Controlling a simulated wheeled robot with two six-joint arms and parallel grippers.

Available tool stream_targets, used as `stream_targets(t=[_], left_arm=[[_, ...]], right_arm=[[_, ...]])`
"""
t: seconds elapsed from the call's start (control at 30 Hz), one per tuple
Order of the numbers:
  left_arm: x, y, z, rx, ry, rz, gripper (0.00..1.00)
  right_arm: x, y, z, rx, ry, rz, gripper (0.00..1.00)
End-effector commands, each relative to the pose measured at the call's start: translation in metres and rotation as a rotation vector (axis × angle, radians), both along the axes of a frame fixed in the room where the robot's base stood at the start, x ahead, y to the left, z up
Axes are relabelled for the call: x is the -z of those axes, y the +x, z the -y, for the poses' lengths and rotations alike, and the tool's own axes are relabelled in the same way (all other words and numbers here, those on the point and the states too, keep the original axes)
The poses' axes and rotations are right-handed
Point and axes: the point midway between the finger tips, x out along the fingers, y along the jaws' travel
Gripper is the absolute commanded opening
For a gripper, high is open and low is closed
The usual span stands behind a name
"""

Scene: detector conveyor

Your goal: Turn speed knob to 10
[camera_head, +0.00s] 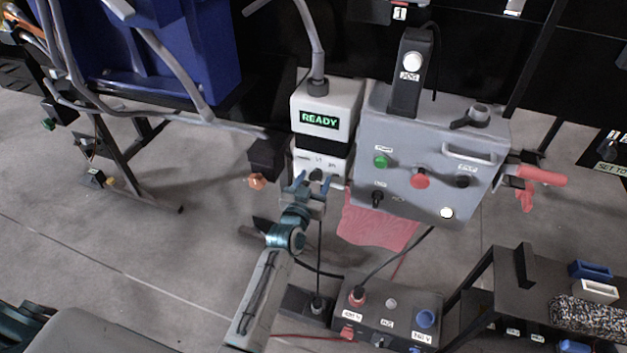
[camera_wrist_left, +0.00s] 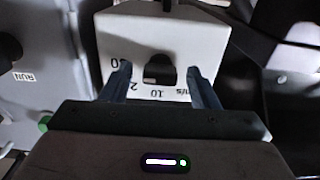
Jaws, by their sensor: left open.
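The white speed unit (camera_head: 336,166) stands left of the grey control box, with a green READY display (camera_head: 319,121) above its knob face. The small black speed knob (camera_head: 316,174) is on its front. In the left wrist view the knob (camera_wrist_left: 159,71) shows dark and upside-down, with scale marks such as 2, 10 and m/s around it. Its pointer setting cannot be read. My left gripper (camera_head: 313,184) is open, its blue fingers on either side of the knob, with visible gaps in the wrist view. My right gripper is not in view.
The grey control box (camera_head: 392,187) with buttons, switches and a handle stands right of the unit. A black block with an orange knob (camera_head: 257,181) is close on the left. A dark socket box (camera_head: 388,318) and cables lie below.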

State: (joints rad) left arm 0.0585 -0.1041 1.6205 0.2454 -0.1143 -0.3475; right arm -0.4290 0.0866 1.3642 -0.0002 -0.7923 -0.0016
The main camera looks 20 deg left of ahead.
Motion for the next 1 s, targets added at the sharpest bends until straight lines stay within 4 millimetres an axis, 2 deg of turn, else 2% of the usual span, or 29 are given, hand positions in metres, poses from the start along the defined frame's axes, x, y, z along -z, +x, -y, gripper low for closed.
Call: stream_targets(t=[0.2,0.4,0.43,0.77,1.0], left_arm=[[0.0,0.0,0.0,0.0,0.0,0.0,0.53],[0.0,0.0,0.0,0.0,0.0,0.0,0.13],[0.0,0.0,0.0,0.0,0.0,0.0,0.1],[0.0,0.0,0.0,0.0,-0.041,-0.002,0.1],[-0.001,0.0,0.0,0.0,-0.184,-0.008,0.1]], right_arm=[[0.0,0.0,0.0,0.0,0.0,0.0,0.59],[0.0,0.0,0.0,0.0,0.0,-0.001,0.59],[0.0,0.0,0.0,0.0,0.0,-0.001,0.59],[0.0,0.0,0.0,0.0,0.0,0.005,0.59],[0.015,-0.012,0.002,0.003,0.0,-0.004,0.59]])
